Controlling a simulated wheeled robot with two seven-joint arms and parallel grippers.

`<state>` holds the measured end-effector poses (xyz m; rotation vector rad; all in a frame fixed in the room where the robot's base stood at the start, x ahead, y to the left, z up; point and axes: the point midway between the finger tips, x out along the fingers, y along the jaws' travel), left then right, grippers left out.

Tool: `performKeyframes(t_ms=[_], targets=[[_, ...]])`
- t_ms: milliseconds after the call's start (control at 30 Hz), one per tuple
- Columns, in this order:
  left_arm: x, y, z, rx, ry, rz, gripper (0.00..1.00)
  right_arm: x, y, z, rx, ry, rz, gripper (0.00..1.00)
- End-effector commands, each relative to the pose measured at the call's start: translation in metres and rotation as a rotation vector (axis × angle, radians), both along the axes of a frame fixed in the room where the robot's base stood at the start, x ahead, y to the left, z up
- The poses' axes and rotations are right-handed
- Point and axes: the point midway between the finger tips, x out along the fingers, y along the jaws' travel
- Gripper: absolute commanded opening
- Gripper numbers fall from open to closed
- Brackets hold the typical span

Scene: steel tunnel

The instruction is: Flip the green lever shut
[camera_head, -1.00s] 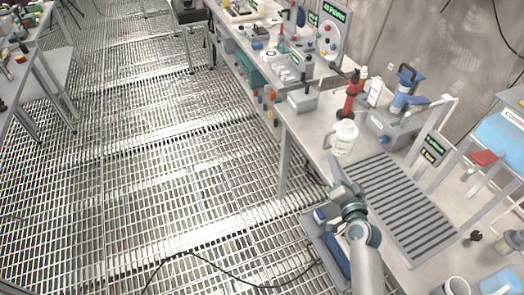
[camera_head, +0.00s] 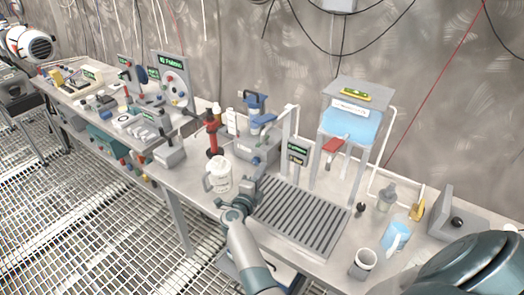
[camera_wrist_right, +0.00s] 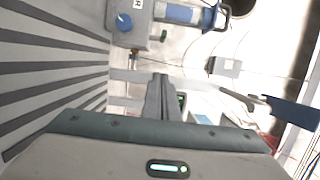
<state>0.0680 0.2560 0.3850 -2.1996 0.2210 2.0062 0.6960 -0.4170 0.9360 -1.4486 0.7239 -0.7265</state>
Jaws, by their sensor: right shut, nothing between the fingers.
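A blue-handled device (camera_head: 257,104) stands on a grey box (camera_head: 256,147) with a blue knob; the box also shows at the top of the right wrist view (camera_wrist_right: 128,22). My right gripper (camera_head: 251,184) is over the bench by the left edge of the slotted drain tray (camera_head: 300,217). Its fingers (camera_wrist_right: 160,92) are shut and empty. My left gripper is not in view.
A white jug (camera_head: 220,176) stands close left of my right gripper, with a red device (camera_head: 212,135) behind it. The slotted tray is bare.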

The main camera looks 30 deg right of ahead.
Motion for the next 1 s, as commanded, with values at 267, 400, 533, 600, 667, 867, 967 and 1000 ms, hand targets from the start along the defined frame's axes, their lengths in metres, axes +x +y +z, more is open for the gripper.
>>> performKeyframes(t_ms=[267, 400, 533, 600, 667, 867, 967, 1000], targets=[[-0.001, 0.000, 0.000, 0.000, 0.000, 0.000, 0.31, -0.001, -0.001, -0.001, 0.004, 0.000, -0.006, 0.00], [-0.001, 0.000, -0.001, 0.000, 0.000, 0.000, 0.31, 0.000, -0.001, -0.001, 0.003, 0.001, -0.005, 0.00], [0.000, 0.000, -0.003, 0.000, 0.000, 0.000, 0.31, 0.003, -0.005, -0.002, 0.002, 0.000, -0.005, 0.00], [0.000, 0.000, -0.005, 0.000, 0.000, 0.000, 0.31, 0.006, -0.009, -0.002, 0.002, 0.000, -0.004, 0.00], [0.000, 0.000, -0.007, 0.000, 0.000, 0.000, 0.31, 0.010, -0.014, -0.002, 0.003, 0.000, -0.004, 0.00], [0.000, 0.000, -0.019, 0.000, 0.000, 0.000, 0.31, 0.027, -0.038, -0.003, 0.001, -0.001, -0.005, 0.00], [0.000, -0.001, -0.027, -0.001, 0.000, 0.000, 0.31, 0.037, -0.052, -0.004, 0.001, -0.002, -0.006, 0.00], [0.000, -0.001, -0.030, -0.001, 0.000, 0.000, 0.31, 0.041, -0.058, -0.004, 0.000, -0.001, -0.006, 0.00]])
